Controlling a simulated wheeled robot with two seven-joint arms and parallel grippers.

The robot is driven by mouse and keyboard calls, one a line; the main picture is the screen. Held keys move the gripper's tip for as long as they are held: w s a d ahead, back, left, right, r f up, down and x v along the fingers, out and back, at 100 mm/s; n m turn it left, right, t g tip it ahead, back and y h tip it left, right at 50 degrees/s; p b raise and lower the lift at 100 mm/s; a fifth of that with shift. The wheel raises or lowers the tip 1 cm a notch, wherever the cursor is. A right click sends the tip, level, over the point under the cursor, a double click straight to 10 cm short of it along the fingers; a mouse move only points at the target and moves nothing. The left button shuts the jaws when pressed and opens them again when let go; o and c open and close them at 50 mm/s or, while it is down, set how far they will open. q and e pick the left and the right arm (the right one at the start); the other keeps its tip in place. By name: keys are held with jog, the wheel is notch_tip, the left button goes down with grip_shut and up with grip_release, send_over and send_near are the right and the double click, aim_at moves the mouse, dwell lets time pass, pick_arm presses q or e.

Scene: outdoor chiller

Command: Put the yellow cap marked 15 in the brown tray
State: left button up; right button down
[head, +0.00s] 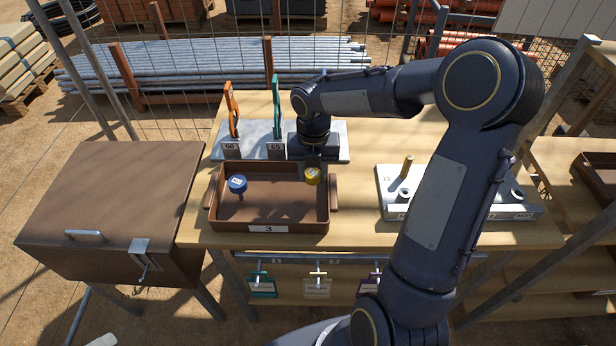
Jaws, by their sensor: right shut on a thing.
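The yellow cap (313,176) is at the tips of my right gripper (314,164), which is shut on it. The cap appears over the back right part of the brown tray (268,227); I cannot tell whether it touches the tray floor. Its marking is too small to read. The tray has a front label with a 3 and stands on the wooden table. A blue cap (237,184) with a pale label is inside the tray at the left. My right arm reaches in from the right and covers part of the table. My left gripper is not in view.
Behind the tray, a grey plate (338,140) holds an orange tool (233,108) and a green tool (275,105). A grey fitting plate (390,205) with posts stands on the right. A brown lidded box (110,195) is at left. Tags hang below the table's front edge.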

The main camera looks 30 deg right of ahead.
aim_at(309, 189)
jog(key=w+f, duration=0.2)
jog(key=shift+w+f, duration=0.1)
jog(key=shift+f, duration=0.2)
jog(key=shift+d+f, duration=0.1)
jog(key=shift+f, duration=1.4)
jog(key=shift+f, duration=0.2)
jog(key=c, duration=1.2)
grip_release()
jog(key=shift+c, duration=0.2)
